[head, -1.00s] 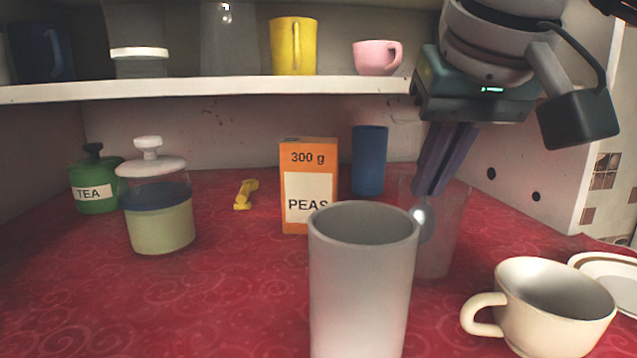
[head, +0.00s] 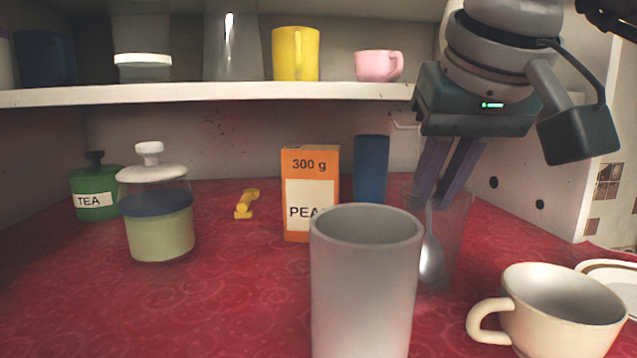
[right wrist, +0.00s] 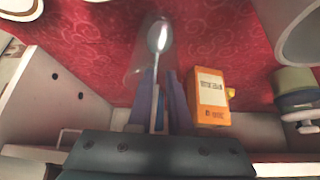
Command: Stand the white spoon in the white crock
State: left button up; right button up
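The spoon (head: 430,258), pale and shiny, stands bowl down at the clear tumbler (head: 455,235), and its bowl appears to be inside, low at the left wall. My right gripper (head: 440,200) is above and at the tumbler's rim, its fingers apart. In the right wrist view the spoon (right wrist: 157,40) has its handle running up between or beside the fingers (right wrist: 163,85); contact is unclear. A tall whitish crock (head: 365,290) stands in front, left of the tumbler; its inside bottom is hidden. My left gripper is not in view.
A cream cup (head: 560,310) and a plate (head: 615,275) are at the right. A shelf (head: 200,93) overhangs the back. The left front counter is clear.

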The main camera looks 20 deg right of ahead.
jog(key=shift+r+p, duration=0.45)
jog(key=shift+p, duration=0.1)
jog(key=p+v, duration=0.8)
jog(key=v, duration=0.4)
jog(key=shift+r, duration=0.15)
